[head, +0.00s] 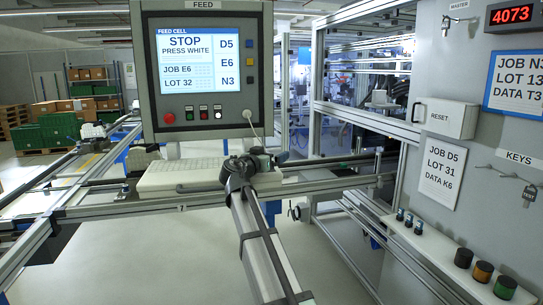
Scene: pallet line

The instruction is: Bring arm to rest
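My arm reaches up from the bottom middle of the head view to a dark joint in front of the feed panel (205,8). My gripper (262,158) seems to be the small dark end there, just below the panel's lower edge. Its fingers cannot be made out, so whether it is open or shut, or holds anything, cannot be told. The panel's screen (199,59) reads STOP, PRESS WHITE, JOB E6, LOT 32. No rest or cradle for the arm can be made out.
At right, a grey wall carries a RESET box (446,119), notices, keys (529,194) and a ledge (430,245) with several knobs. Pale floor (150,265) lies below.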

